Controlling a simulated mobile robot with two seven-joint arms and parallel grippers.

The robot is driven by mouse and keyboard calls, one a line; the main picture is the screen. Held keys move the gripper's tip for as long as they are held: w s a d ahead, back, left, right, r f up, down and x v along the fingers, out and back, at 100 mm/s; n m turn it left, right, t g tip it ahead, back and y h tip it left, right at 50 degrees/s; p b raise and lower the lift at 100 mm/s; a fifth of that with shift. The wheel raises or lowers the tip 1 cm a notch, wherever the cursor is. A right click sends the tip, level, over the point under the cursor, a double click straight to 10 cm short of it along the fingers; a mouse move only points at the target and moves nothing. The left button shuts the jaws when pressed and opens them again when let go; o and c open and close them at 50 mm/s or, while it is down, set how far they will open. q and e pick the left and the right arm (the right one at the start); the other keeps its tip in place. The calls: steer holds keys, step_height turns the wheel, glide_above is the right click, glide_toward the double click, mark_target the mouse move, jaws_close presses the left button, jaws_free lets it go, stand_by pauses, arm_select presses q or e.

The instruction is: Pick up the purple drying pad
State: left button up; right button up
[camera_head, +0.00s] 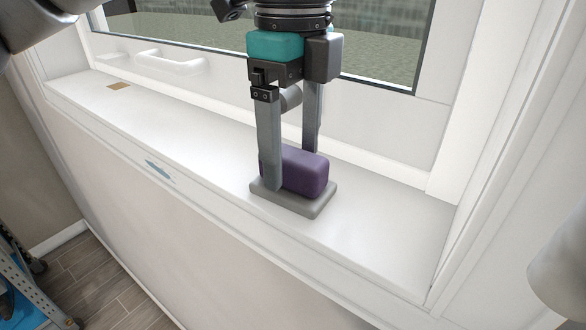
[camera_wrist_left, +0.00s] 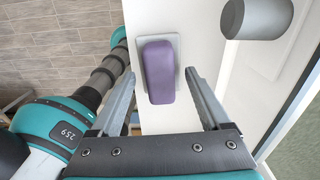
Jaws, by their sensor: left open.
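The purple drying pad (camera_head: 306,172) is a rounded block on a thin grey base plate (camera_head: 320,208) on the white window sill (camera_head: 385,225). It also shows in the left wrist view (camera_wrist_left: 158,72), lying lengthwise between my fingers. My left gripper (camera_head: 291,168) points down over the pad from above. Its fingers are apart, one on the near side of the pad and one on the far side. In the left wrist view the gripper (camera_wrist_left: 160,74) is open with gaps to the pad's sides; I cannot tell whether the near finger touches the base plate. My right gripper is out of view.
The window frame (camera_head: 455,120) rises behind the sill. A white handle (camera_head: 165,63) and a small tan square (camera_head: 119,86) are to the left. A rack (camera_head: 30,285) stands on the floor at lower left. The sill on either side of the pad is clear.

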arm_select(q)
steer(key=shift+f, duration=0.6)
jaws_close()
